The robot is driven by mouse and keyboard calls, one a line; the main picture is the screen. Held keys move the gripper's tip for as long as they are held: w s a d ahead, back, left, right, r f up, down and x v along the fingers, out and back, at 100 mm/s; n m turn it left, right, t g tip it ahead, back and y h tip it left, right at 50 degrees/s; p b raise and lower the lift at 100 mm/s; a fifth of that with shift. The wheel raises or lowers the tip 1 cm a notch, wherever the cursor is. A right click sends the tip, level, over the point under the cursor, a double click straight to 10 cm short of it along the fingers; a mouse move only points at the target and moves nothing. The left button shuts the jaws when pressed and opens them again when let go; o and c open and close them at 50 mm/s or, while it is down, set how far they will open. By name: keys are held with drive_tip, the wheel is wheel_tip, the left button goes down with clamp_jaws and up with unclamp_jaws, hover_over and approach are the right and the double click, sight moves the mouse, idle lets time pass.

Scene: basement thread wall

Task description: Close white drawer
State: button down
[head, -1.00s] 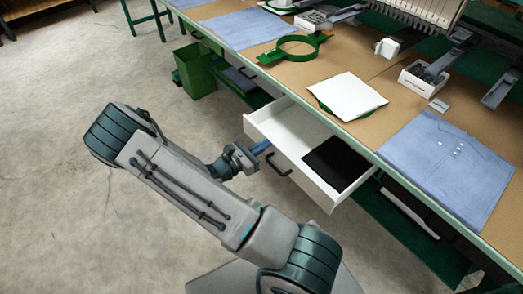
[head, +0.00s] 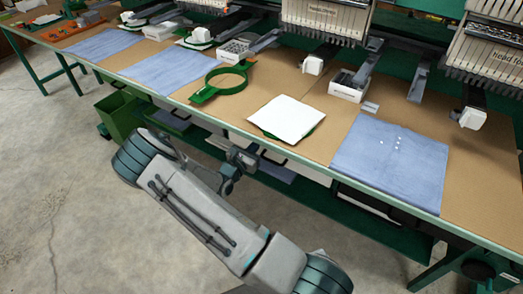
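The white drawer (head: 300,168) is under the front edge of the worktable. Its white front sits about level with the table edge, and its inside no longer shows. A dark handle (head: 272,161) is on the front. My gripper (head: 254,154) is at the left part of the drawer front, close to the handle. I cannot tell whether it touches the front. The fingers are small and partly hidden, so their opening is unclear.
The worktable (head: 288,92) carries a white cloth (head: 287,118), a green hoop (head: 222,84), blue cloths (head: 390,160) and embroidery machines (head: 325,18). A green bin (head: 122,116) stands under the table at left. The concrete floor (head: 60,190) at left is clear.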

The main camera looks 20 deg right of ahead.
drive_tip(key=shift+w+d+r, duration=0.15)
drive_tip(key=shift+d, duration=0.1)
drive_tip(key=shift+d, duration=0.1)
drive_tip(key=shift+r, duration=0.1)
drive_tip(key=v, duration=1.4)
drive_tip(key=shift+a+f, duration=0.25)
drive_tip(key=shift+f, duration=0.05)
